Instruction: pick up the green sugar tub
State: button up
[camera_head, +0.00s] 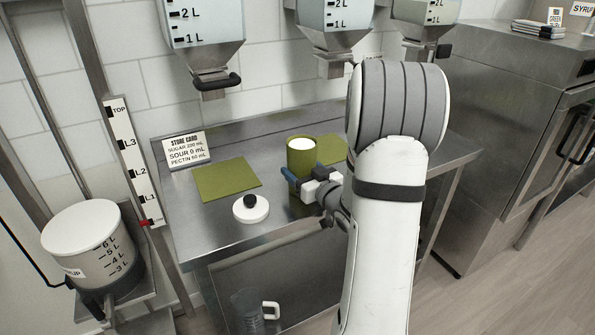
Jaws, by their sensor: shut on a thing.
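The green sugar tub (302,146) stands upright on the steel table (225,225), open at the top with white contents showing. My gripper (297,179) is shut on the tub from the front right, with its blue-tipped fingers at the tub's side. The tub's lower part is partly hidden behind the fingers. I cannot tell whether its base touches the table.
A white lid with a black knob (251,208) lies in front of a green mat (227,179). Another green mat (333,148) lies behind the tub. A store card (185,148) stands at the back left. Hoppers (205,40) hang above.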

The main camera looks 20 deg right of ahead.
aim_at(302, 136)
jog(key=c, duration=0.4)
notch_tip(302, 136, up, 10)
jog(key=shift+r+p, duration=0.1)
jog(key=shift+p, duration=0.45)
